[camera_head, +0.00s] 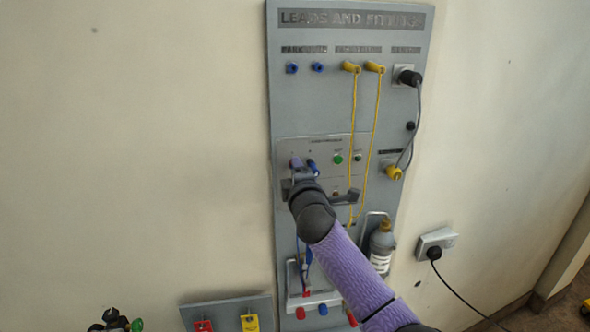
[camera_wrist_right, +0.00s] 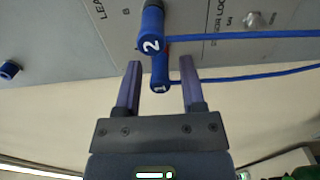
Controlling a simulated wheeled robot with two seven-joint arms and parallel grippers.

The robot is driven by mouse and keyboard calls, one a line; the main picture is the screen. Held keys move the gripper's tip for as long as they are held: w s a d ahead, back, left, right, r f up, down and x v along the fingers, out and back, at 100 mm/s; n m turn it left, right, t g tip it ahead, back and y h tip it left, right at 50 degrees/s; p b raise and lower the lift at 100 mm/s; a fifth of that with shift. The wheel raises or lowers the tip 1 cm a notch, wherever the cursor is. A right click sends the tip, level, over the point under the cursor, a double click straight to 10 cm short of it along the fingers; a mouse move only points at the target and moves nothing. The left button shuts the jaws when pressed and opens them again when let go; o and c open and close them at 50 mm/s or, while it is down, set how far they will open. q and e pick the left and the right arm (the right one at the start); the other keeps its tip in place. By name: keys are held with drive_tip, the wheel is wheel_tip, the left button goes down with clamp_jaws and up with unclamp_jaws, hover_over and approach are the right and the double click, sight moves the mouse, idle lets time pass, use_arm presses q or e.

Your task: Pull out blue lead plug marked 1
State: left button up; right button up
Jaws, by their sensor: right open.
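The blue lead plug marked 1 (camera_wrist_right: 160,82) shows in the right wrist view, with its blue lead running off to the right. The blue plug marked 2 (camera_wrist_right: 151,44) is beside it, further up the picture, and partly overlaps it. My right gripper (camera_wrist_right: 160,66) is open, with one purple finger on each side of plug 1 in the picture. I cannot tell whether either finger touches it. In the head view my right gripper (camera_head: 299,168) is at the left of the small control panel, by a blue plug (camera_head: 312,165). My left gripper is not in view.
The grey wall board (camera_head: 350,108) carries blue sockets (camera_head: 305,68), yellow leads (camera_head: 353,110) and a black plug (camera_head: 408,77). A bottle (camera_head: 382,243) in a wire holder hangs to the right of my arm. A wall outlet (camera_head: 437,241) is further right.

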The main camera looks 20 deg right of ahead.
clamp_jaws()
drive_tip(key=shift+s+a+p, duration=0.1)
drive_tip(key=shift+s+p, duration=0.2)
drive_tip(key=shift+p, duration=0.1)
drive_tip(key=p+v, duration=0.2)
drive_tip(key=v, duration=0.2)
drive_tip(key=shift+s, duration=0.2)
